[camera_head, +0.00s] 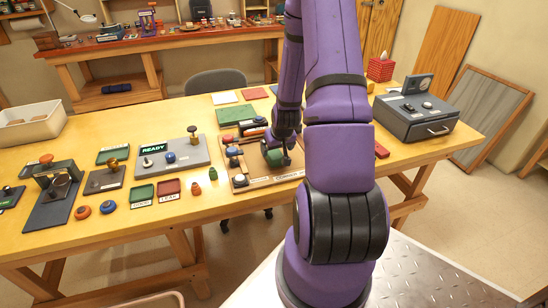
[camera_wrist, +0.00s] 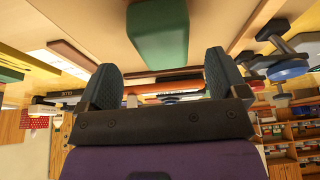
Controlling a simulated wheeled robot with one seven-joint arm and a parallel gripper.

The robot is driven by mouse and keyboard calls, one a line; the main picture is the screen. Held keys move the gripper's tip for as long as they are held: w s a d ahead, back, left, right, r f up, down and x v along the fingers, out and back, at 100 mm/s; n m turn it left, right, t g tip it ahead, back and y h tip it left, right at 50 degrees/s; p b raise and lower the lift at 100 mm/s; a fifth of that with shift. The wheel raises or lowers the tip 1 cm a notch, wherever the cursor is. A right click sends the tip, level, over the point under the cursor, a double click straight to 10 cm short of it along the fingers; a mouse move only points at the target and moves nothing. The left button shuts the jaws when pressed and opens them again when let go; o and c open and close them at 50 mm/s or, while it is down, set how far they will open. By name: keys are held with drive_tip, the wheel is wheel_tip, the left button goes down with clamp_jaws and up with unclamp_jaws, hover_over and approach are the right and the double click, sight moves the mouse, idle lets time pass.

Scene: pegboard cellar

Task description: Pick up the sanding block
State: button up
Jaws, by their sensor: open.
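A green block (camera_wrist: 157,32), which I take to be the sanding block, lies on a tan wooden board in the wrist view. It also shows in the camera_head view (camera_head: 274,157), partly hidden by my gripper. My gripper (camera_head: 277,149) points down over it, close to the board. In the wrist view my gripper (camera_wrist: 162,66) is open, with one dark finger at each side. The block appears just beyond the fingertips, between them across the picture. I cannot tell whether either finger touches it.
The wooden board (camera_head: 262,182) holds small knobbed tools (camera_head: 234,152) left of my gripper. Red and green trays (camera_head: 168,190) lie to the left.

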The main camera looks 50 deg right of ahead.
sight(274, 153)
drive_tip(key=shift+x, duration=2.5)
drive_tip(key=shift+w+a, duration=0.1)
drive_tip(key=shift+c, duration=0.2)
drive_tip(key=c, duration=1)
